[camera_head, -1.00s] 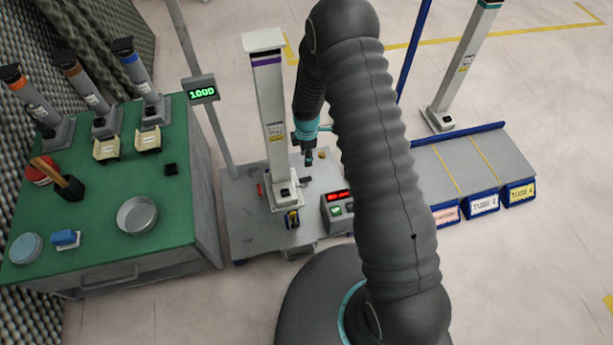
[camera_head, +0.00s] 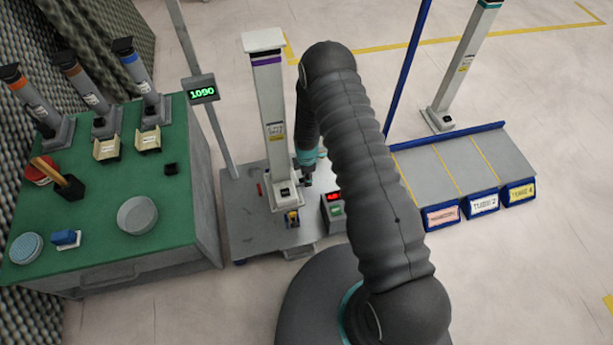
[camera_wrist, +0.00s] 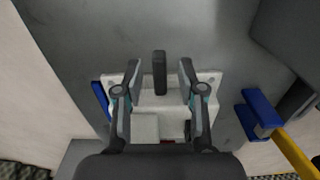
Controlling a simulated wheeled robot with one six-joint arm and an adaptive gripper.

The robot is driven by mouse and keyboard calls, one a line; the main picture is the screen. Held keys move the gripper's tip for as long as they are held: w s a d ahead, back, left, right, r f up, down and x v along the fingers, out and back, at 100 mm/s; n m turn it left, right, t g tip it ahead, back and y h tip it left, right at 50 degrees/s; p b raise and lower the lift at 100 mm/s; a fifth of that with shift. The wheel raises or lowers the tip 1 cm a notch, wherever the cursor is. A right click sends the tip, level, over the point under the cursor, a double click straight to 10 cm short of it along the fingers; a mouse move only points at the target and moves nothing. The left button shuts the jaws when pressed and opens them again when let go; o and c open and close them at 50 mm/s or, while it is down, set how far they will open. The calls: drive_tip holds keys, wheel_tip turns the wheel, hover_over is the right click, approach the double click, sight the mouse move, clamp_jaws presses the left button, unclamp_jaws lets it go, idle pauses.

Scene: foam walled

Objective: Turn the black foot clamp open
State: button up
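In the wrist view a black upright bar, which looks like the black foot clamp (camera_wrist: 160,82), stands at the edge of a white base plate (camera_wrist: 207,78). My gripper (camera_wrist: 160,66) is open, with one finger on each side of the bar and a gap visible on both sides. In the head view my gripper (camera_head: 306,178) points down just right of the foot of the tall white column with a purple band (camera_head: 270,112). The clamp is too small and covered to make out there.
The column stands on a grey platform (camera_head: 245,215). A control box (camera_head: 333,208) is close to my gripper's right, partly behind my arm. A readout post (camera_head: 202,90) stands left. A green bench (camera_head: 105,205) with several tools is further left; blue-edged lanes (camera_head: 440,165) lie right.

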drive_tip(key=shift+c, duration=0.2)
clamp_jaws()
drive_tip(key=shift+f+m+b, duration=0.15)
drive_tip(key=shift+m+b, duration=0.25)
drive_tip(key=shift+b, duration=0.05)
drive_tip(key=m+b, duration=0.2)
drive_tip(key=m, duration=0.1)
drive_tip(key=shift+b, duration=0.3)
drive_tip(key=m+b, duration=0.3)
drive_tip(key=m, duration=0.2)
drive_tip(key=shift+s, duration=0.15)
drive_tip(key=m+b, duration=0.2)
drive_tip(key=m, duration=0.2)
drive_tip(key=shift+a+m, duration=0.1)
drive_tip(key=shift+m, duration=0.3)
drive_tip(key=m+b, duration=0.1)
drive_tip(key=m, duration=0.3)
drive_tip(key=shift+s+b, duration=0.1)
drive_tip(key=shift+b, duration=0.3)
drive_tip(key=shift+m, duration=0.3)
